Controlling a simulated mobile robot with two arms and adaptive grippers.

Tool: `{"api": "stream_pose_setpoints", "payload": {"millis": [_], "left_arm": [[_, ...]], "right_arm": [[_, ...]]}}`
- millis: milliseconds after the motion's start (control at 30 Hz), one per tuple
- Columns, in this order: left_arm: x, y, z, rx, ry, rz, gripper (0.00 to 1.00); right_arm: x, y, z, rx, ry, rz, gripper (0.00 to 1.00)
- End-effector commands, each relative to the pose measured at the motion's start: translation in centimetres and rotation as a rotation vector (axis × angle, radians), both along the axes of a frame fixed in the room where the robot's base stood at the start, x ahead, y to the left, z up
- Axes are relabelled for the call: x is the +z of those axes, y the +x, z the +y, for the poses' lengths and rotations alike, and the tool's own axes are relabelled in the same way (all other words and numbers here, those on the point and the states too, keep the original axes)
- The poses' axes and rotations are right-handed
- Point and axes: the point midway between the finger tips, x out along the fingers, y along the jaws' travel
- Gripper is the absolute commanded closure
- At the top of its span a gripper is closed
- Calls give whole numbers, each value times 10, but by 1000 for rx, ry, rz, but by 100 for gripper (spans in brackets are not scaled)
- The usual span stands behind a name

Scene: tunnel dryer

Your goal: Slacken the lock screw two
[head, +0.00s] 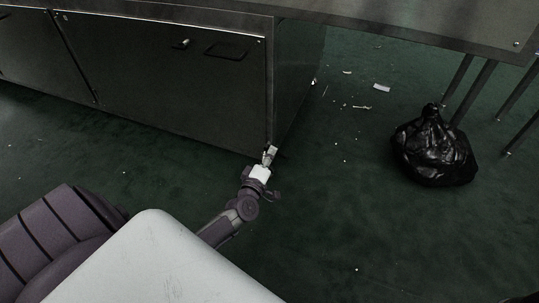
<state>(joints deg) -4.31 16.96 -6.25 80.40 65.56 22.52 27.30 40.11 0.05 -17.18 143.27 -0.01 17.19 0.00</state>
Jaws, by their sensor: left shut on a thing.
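My left gripper (269,155) is low at the bottom right corner of the dark metal side panel (165,75) of the machine. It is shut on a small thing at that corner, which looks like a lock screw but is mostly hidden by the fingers. Another small bright screw or knob (182,44) sits near the panel's top, left of a recessed handle (227,50). My right gripper is not in view.
A black rubbish bag (434,150) stands on the green floor (340,220) at the right, beside thin table legs (481,85). White scraps (382,87) lie on the floor between the machine and the bag. The floor right of my arm is mostly clear.

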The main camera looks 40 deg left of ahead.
Motion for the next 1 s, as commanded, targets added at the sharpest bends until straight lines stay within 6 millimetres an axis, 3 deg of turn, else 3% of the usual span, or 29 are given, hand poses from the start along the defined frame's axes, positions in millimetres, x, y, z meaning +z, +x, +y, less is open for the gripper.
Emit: {"api": "stream_pose_setpoints", "payload": {"millis": [400,1000], "left_arm": [[4,-1,-1,0,-239,-54,100],[5,-1,-1,0,-297,-67,100]], "right_arm": [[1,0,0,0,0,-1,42],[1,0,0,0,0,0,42]]}}
